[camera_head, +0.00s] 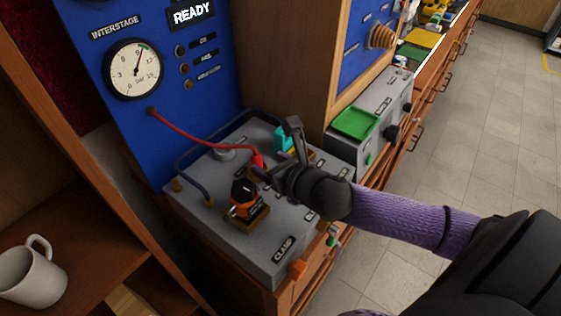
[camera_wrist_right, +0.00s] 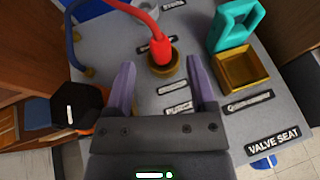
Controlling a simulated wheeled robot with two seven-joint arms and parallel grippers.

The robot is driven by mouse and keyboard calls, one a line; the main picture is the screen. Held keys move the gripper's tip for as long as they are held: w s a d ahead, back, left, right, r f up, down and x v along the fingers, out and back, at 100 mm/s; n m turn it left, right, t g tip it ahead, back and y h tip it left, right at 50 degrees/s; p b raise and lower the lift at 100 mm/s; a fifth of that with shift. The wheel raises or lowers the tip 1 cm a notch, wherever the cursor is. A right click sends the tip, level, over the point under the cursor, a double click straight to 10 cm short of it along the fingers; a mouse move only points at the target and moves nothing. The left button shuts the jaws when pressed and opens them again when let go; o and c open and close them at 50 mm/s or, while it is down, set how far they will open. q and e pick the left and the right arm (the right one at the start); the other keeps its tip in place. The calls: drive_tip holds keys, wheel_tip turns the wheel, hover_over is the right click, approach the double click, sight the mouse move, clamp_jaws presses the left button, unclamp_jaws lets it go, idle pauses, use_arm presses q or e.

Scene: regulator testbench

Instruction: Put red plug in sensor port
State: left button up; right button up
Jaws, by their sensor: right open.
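The red plug (camera_head: 258,158) is on the end of a red cable that runs from the blue panel. In the right wrist view the plug (camera_wrist_right: 160,46) stands upright at a round brass socket (camera_wrist_right: 163,67) on the grey bench unit, and looks seated in it. My right gripper (camera_head: 278,150) is open and empty above the unit. In the right wrist view its two fingers (camera_wrist_right: 160,78) stand apart just short of the plug, one to each side. No label that I can read marks a sensor port. My left gripper is not in view.
The grey unit (camera_head: 240,235) also carries an orange and black knob (camera_head: 243,195), a teal handle (camera_head: 282,138) beside a square brass seat (camera_wrist_right: 243,70), and a blue hose (camera_head: 188,150). A gauge (camera_head: 133,68) is on the blue panel. A mug (camera_head: 32,277) stands at left.

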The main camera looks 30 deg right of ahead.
drive_tip(key=shift+v, duration=2.1)
